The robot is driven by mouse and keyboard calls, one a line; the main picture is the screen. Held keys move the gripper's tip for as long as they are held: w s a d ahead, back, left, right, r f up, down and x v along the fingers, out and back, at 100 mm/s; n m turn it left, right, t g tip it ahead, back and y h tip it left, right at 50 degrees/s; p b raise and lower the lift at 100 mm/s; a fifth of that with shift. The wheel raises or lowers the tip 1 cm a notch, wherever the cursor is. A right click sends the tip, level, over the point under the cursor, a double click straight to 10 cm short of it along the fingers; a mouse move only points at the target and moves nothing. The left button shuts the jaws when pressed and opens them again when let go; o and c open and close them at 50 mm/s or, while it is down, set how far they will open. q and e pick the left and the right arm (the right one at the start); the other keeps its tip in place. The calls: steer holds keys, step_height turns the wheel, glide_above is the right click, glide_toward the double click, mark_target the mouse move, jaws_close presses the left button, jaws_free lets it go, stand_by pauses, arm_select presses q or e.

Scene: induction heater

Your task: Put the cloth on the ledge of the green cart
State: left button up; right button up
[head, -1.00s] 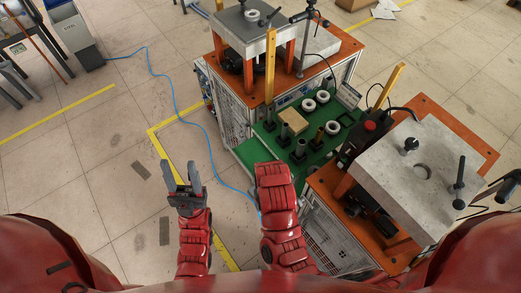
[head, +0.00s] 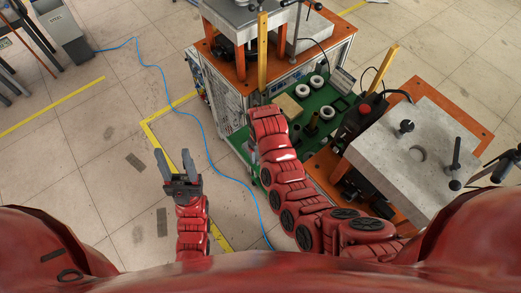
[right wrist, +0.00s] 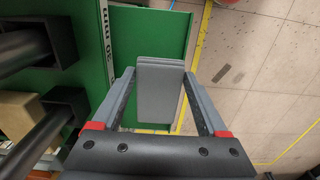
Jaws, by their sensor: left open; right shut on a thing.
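A flat grey piece that looks like the folded cloth (right wrist: 160,88) is between the two fingers of my right gripper (right wrist: 160,80) in the right wrist view. The gripper is shut on it, above or beside a flat green ledge (right wrist: 152,35) of the green cart; I cannot tell whether the cloth touches the ledge. In the head view the green cart (head: 318,112) stands between two orange-topped machines, and my right forearm hides the right gripper and the cloth. My left gripper (head: 174,165) is open and empty over the floor, left of the cart.
A tan block (head: 287,108), white rings (head: 316,81) and dark posts (head: 312,125) stand on the green top. A yellow upright bar (head: 262,50) rises nearby. A blue cable (head: 190,115) crosses the floor.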

steer(key=shift+w+f, duration=0.15)
steer(key=shift+w, duration=1.05)
steer(key=shift+f+p, duration=0.6)
steer(key=shift+p, duration=0.1)
steer(key=shift+w+f, duration=0.1)
steer(key=shift+f, duration=1.05)
steer(key=shift+f, duration=0.15)
steer(key=shift+f, duration=0.15)
steer(key=o, duration=1)
steer(key=shift+o, duration=0.2)
